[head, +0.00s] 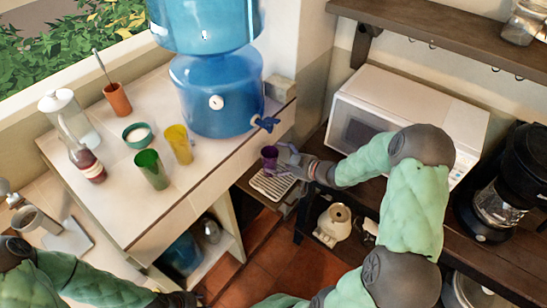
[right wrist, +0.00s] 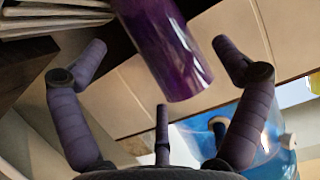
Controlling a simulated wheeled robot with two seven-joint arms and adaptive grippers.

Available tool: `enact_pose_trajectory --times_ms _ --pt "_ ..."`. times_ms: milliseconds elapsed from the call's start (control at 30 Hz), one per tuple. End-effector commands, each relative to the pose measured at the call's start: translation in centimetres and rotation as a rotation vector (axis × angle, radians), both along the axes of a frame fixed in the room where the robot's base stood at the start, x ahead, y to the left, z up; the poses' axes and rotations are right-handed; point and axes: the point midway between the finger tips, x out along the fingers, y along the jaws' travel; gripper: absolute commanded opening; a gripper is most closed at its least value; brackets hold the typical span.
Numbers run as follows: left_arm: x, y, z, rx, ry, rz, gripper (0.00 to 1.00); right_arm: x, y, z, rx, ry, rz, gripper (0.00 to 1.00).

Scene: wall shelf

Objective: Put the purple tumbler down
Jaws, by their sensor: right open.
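The purple tumbler (head: 269,157) is just below the blue water dispenser's tap, at the slatted drip tray (head: 272,188). Whether its base touches the tray is hard to tell. My right gripper (head: 287,158) is beside it on the right. In the right wrist view the purple tumbler (right wrist: 165,50) shows between the spread fingers of my right gripper (right wrist: 157,50), with a gap visible on both sides; its far part is cut off by the frame's top.
The blue water dispenser (head: 217,95) stands on the white counter with a green cup (head: 150,170), a yellow cup (head: 178,145), a bowl (head: 138,135) and bottles. A white microwave (head: 405,110) and a coffee maker (head: 503,190) stand to the right. A wall shelf (head: 450,40) hangs above.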

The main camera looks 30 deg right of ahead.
Motion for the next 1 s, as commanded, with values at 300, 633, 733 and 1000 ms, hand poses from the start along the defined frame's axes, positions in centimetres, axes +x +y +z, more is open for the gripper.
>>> enact_pose_trajectory --times_ms 300,633,733,1000 --pt "0.0 0.0 1.9 0.000 0.000 0.000 0.40 -5.2 -2.3 2.5 -0.001 0.001 -0.004 0.97" --pt "0.0 0.0 2.3 0.000 0.000 0.000 0.40 -7.1 -3.0 3.2 0.000 0.000 -0.001 0.97" --pt "0.0 0.0 2.3 0.000 0.000 0.000 0.40 -7.1 -3.0 3.2 0.000 0.000 -0.001 0.97" --pt "0.0 0.0 2.2 0.000 0.000 0.000 0.40 -7.1 -3.0 3.2 0.000 0.000 -0.001 0.97"
